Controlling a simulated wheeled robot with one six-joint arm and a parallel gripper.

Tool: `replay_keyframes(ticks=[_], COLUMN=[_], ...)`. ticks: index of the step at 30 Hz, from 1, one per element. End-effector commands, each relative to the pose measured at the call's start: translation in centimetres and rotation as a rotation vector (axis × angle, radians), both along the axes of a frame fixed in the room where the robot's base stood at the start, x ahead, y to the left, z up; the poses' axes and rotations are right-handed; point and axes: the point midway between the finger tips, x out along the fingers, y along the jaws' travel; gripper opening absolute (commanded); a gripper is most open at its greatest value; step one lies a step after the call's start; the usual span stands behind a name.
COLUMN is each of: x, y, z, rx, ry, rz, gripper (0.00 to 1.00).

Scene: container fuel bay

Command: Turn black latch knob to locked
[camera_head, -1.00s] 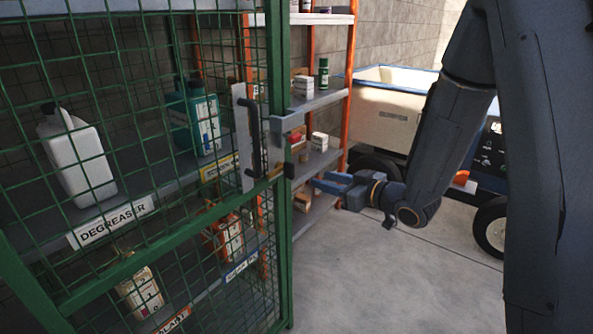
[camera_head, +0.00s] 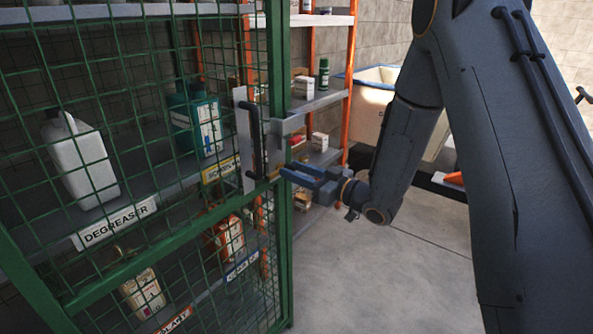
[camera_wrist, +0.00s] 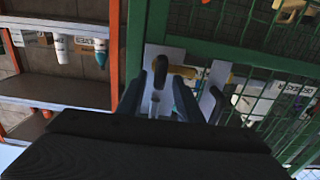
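The black latch knob (camera_wrist: 180,70) shows in the wrist view as a short dark bar in front of the pale latch plate, just beyond my fingertips. In the head view the knob is hidden or too small to make out near the door's edge. My gripper (camera_head: 288,174) is beside the latch edge of the green mesh door (camera_head: 279,240). Its two fingers (camera_wrist: 170,85) look parted, with a gap between them. I cannot tell whether they touch the knob. A long black pull handle (camera_head: 256,140) stands upright on its grey plate (camera_head: 240,120), left of my gripper.
Behind the mesh are a white degreaser jug (camera_head: 80,160), a teal container (camera_head: 197,122) and smaller containers. An orange-post shelf (camera_head: 349,60) with small boxes stands behind the door edge. A pale cart (camera_head: 383,75) is at the back right. The floor (camera_head: 380,280) in front is clear.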

Motion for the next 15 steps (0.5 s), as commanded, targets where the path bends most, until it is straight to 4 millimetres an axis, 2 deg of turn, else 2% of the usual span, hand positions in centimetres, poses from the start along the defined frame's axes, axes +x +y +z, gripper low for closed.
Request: replay_keyframes(ticks=[7, 13, 15], x=[0.08, 0.07, 0.06], y=[0.07, 0.06, 0.07], z=[-0.03, -0.02, -0.03], rx=[0.0, 0.0, 0.0], ry=[0.0, 0.0, 0.0], rz=[-0.001, -0.001, -0.001], gripper=[0.33, 0.01, 0.0])
